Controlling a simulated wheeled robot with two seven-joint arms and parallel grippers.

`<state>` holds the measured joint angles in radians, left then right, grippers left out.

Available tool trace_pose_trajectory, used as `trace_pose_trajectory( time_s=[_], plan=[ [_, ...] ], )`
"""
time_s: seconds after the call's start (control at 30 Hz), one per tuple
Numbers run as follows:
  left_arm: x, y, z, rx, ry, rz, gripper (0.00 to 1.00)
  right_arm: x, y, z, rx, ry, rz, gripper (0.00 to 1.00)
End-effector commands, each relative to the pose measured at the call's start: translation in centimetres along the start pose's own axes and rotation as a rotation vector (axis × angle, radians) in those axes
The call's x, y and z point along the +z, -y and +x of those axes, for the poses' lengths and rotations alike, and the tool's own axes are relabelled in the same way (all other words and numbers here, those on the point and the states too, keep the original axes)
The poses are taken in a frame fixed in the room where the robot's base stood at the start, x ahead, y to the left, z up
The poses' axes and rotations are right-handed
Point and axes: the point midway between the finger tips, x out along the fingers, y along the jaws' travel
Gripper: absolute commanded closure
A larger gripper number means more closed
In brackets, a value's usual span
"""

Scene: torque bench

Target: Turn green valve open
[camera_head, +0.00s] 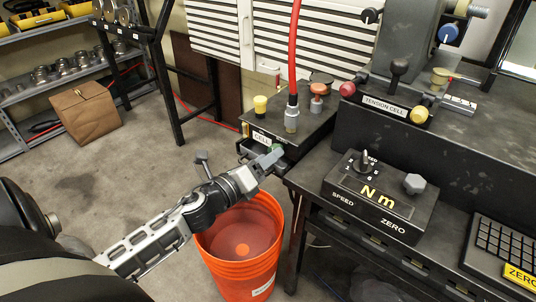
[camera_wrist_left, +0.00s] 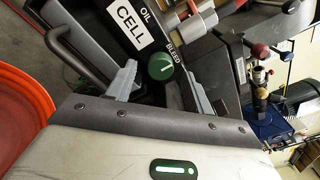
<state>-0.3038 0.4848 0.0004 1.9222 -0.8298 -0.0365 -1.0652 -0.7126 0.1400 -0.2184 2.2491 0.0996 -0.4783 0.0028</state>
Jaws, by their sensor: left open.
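The green valve (camera_wrist_left: 160,67) is a round knob with a pale line on its face. It sits on the dark front panel beside the labels CELL, OIL and BLEED. In the head view only a small part of the green valve (camera_head: 278,149) shows beyond my fingers. My left gripper (camera_head: 271,158) is open at the panel. In the left wrist view the open fingers of my left gripper (camera_wrist_left: 160,86) stand on either side of the knob, with a gap at each side. I cannot tell whether either finger touches it. My right gripper is not in view.
An orange bucket (camera_head: 240,245) stands below my left gripper. A red hose (camera_head: 295,50) rises from the cell box (camera_head: 310,128), near a yellow knob (camera_head: 260,105) and an orange knob (camera_head: 318,90). The Nm control box (camera_head: 380,195) sits on the bench to the right.

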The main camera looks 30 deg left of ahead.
Motion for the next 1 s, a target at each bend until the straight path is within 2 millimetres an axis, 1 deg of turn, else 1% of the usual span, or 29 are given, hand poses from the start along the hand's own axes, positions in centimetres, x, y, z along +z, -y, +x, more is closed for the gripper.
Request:
trace_pose_trajectory(
  time_s=[0.03, 0.13, 0.43, 0.47, 0.5, 0.6, 0.83, 1.0],
  plan=[
    [0.09, 0.05, 0.51, -0.001, 0.001, 0.001, 0.48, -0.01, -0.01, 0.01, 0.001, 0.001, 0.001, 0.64],
    [0.03, 0.03, 1.01, -0.001, 0.000, 0.001, 0.48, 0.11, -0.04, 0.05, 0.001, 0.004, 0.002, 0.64],
    [-0.01, -0.01, 1.14, 0.000, -0.001, 0.001, 0.48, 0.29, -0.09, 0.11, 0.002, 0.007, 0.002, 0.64],
    [-0.01, -0.01, 1.14, 0.000, -0.001, 0.001, 0.56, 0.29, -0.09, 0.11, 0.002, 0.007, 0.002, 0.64],
    [-0.01, -0.01, 1.14, 0.000, -0.001, 0.001, 0.67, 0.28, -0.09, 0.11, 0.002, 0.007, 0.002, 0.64],
    [0.00, 0.00, 1.13, 0.000, -0.001, 0.001, 0.93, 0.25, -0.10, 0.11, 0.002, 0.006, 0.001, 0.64],
    [0.00, 0.01, 1.12, 0.000, 0.000, -0.008, 0.93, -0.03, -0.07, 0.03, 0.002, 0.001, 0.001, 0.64],
    [0.03, 0.03, 1.12, -0.001, 0.002, -0.053, 0.93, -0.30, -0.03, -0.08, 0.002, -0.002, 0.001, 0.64]
  ],
)
